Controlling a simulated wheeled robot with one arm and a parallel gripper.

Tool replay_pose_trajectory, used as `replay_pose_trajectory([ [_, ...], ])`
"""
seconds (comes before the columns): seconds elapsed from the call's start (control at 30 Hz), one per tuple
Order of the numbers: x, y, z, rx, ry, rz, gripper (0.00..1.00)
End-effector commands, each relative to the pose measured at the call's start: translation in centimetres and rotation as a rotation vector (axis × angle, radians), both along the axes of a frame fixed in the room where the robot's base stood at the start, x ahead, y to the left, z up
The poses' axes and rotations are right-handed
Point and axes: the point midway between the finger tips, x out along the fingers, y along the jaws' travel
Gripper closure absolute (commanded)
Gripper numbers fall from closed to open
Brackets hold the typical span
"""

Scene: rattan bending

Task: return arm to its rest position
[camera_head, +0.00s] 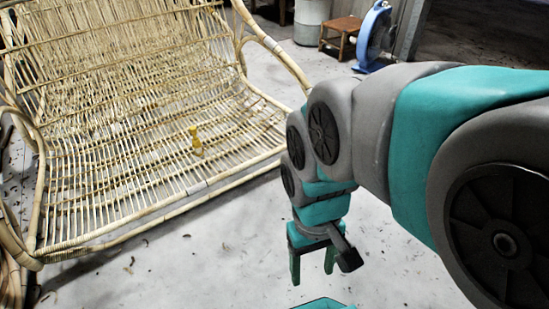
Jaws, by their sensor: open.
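My gripper (312,266) hangs from my teal and grey arm, right of the middle of the picture.
A large rattan bench (110,120) fills the left side. A small yellow object (196,140) is on its slatted seat. Grey floor (200,250) lies open in front.

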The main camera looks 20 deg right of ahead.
Motion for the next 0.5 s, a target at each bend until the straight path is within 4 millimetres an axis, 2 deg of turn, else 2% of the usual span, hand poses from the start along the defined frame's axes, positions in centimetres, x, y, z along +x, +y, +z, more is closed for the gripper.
replay_pose_trajectory([
  [0.17,0.0,0.0,2.7,0.0,0.0,0.001,0.35],
  [0.4,0.0,0.0,9.4,0.0,-0.001,0.001,0.35],
  [0.5,0.1,0.0,11.6,0.0,-0.001,0.001,0.35],
])
